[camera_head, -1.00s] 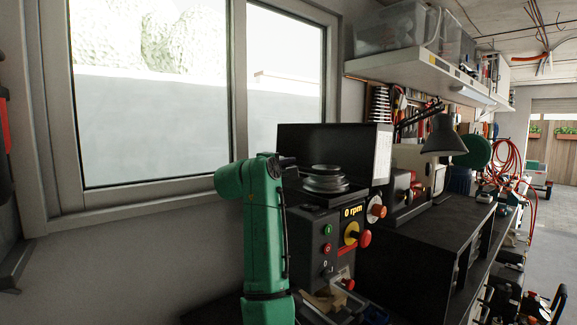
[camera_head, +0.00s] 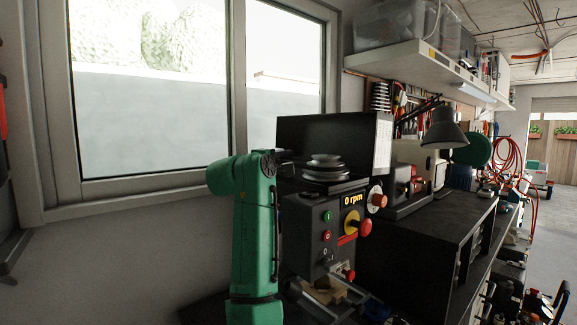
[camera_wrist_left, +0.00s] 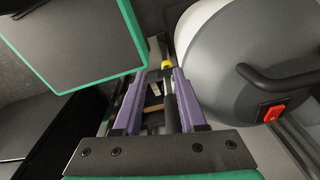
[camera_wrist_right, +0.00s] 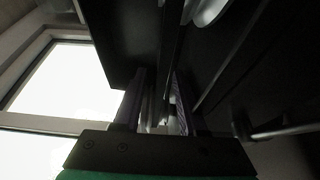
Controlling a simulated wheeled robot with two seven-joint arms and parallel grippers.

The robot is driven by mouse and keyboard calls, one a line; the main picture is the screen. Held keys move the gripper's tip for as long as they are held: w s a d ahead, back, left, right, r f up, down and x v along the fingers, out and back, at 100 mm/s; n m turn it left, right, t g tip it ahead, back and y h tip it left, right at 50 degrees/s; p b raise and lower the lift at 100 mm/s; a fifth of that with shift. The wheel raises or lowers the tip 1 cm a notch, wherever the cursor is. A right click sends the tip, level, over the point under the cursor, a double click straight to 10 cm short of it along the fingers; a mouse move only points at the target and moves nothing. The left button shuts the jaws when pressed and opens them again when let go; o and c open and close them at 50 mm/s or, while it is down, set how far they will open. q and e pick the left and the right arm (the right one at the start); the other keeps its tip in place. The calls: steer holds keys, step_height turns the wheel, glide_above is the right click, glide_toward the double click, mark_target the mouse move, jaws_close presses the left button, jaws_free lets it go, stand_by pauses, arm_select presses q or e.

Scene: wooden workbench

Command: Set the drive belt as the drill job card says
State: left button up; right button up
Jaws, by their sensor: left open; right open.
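The drill head (camera_head: 306,232) stands at the centre of the head view, its display (camera_head: 353,200) reading 0 rpm. Its black belt cover (camera_head: 330,140) stands open behind silvery stepped pulleys (camera_head: 324,166). A printed white card (camera_head: 382,146) is on the cover's right side. I cannot make out the drive belt clearly. My right gripper (camera_head: 286,158) is at the left of the pulleys, mostly hidden; in the right wrist view its open fingers (camera_wrist_right: 160,105) point along a dark surface, with a pale pulley rim (camera_wrist_right: 208,12) above. My left gripper (camera_wrist_left: 165,85) is open, seen only in its wrist view.
A green start button (camera_head: 327,216), a red stop button (camera_head: 326,235) and a yellow-red knob (camera_head: 356,226) are on the drill's front. A window (camera_head: 150,100) is at the left. A lamp (camera_head: 444,130) and black cabinet (camera_head: 425,235) are at right. A red switch (camera_wrist_left: 272,112) is beside my left gripper.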

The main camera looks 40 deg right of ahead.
steer(key=b+v, duration=0.4)
steer(key=v, duration=0.8)
steer(key=shift+s+a+b, duration=0.2)
steer(key=shift+a+b, duration=0.1)
steer(key=shift+a, duration=0.05)
